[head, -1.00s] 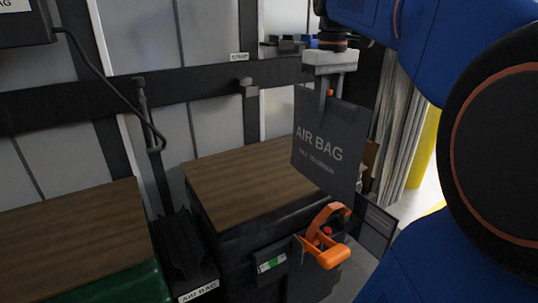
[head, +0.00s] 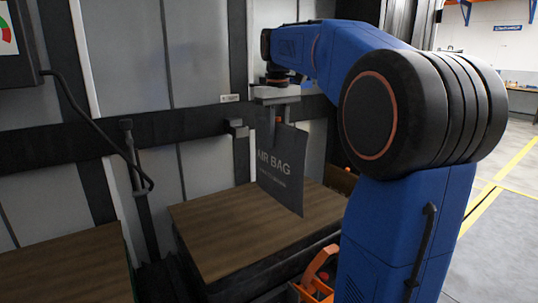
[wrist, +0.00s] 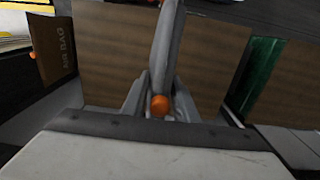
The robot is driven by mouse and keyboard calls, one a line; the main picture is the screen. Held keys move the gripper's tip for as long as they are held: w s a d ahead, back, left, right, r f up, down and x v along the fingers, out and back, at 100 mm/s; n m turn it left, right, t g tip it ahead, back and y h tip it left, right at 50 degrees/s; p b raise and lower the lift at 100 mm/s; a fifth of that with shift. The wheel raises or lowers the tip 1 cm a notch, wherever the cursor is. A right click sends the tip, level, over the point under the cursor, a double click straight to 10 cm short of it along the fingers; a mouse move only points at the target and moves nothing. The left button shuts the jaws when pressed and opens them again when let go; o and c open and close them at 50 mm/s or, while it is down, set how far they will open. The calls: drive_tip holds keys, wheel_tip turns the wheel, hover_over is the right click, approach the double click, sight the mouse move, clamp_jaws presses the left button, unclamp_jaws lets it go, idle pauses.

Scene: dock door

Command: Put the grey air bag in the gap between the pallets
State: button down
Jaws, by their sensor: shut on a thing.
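The grey air bag (head: 280,170) hangs upright from my gripper (head: 278,112) in the head view, its white lettering facing me. My gripper is shut on its top edge, beside an orange valve. The bag is above the right pallet load (head: 225,232), which has a brown top. The left pallet load (head: 65,268) has a brown top and green side. The dark gap (head: 155,275) between them is to the left of the bag, partly cut off below. In the wrist view the bag (wrist: 168,45) shows edge-on, and the green side (wrist: 262,70) is at right.
A dark rail (head: 75,140) with fittings crosses the grey wall behind the loads. A control box (head: 18,45) with a hanging cable is at upper left. An orange tool (head: 318,268) is in front of the right load. A brown AIR BAG item (wrist: 52,45) shows in the wrist view.

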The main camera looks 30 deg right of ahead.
sight(269, 152)
drive_tip(key=shift+w+a+f, duration=0.1)
drive_tip(key=shift+w+f, duration=0.6)
drive_tip(key=shift+f, duration=0.4)
drive_tip(key=shift+w+d+f, duration=0.1)
drive_tip(key=shift+w+f, duration=0.55)
drive_tip(key=shift+f, duration=0.45)
drive_tip(key=shift+w+a+f, duration=0.1)
drive_tip(key=shift+w+f, duration=0.6)
drive_tip(key=shift+f, duration=0.4)
drive_tip(key=shift+w+f, duration=0.15)
drive_tip(key=shift+f, duration=0.2)
drive_tip(key=c, duration=1.4)
unclamp_jaws()
